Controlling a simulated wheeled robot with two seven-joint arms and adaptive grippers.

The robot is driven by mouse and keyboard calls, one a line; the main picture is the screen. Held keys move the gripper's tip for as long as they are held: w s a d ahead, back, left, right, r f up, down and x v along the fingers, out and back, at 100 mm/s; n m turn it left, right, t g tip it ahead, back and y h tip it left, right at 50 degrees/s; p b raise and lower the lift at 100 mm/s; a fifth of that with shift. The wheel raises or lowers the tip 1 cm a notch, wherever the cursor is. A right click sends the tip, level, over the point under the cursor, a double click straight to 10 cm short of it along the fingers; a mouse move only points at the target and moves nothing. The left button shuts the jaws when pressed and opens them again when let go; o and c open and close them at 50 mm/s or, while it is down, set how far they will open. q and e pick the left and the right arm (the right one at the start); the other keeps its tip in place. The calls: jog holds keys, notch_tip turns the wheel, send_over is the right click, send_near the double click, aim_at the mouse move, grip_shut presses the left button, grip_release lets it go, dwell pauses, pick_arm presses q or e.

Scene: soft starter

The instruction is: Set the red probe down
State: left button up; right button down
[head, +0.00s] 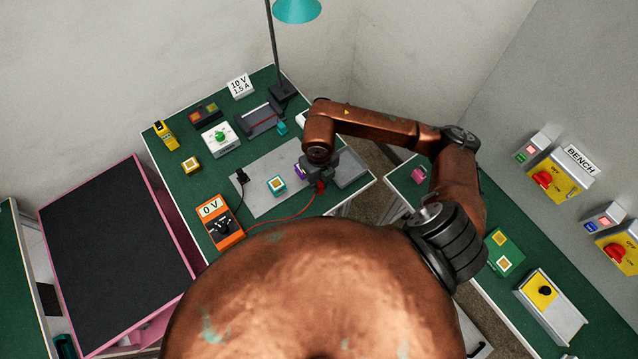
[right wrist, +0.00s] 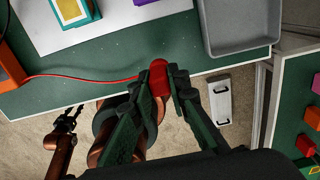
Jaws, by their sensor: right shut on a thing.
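The red probe (head: 320,187) is held in my right gripper (head: 322,176), which is shut on it. In the right wrist view the red probe (right wrist: 159,77) sits between the two dark fingers (right wrist: 160,98), at the near edge of the green bench. A red lead (head: 288,219) runs from it to the orange meter (head: 221,224), whose card reads 0 V. A black probe (head: 242,177) is beside the meter. My left gripper (right wrist: 68,119) shows small at the lower left of the right wrist view, apparently open and empty, over the floor.
A pale mat (head: 262,203) carries a teal block (head: 276,185) and a purple block (head: 299,171). A grey tray (head: 350,167) lies to their right. A teal lamp (head: 297,9) stands at the back. Another green bench (head: 478,227) is on the right, across a gap.

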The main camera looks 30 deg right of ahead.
aim_at(319, 181)
jog(key=shift+w+d+f, duration=0.25)
jog(key=shift+w+f, duration=0.2)
jog(key=shift+f, duration=0.2)
jog(key=shift+w+d+f, duration=0.25)
jog(key=shift+w+f, duration=0.2)
jog(key=shift+f, duration=0.15)
jog(key=shift+w+d+f+p, duration=0.15)
jog(key=shift+f+p, duration=0.35)
jog(key=shift+f, duration=1.3)
jog(key=shift+f, duration=0.1)
jog(key=c, duration=1.8)
grip_release()
jog(key=shift+c, duration=0.2)
notch_tip(319, 181, up, 12)
jog(key=b, duration=0.1)
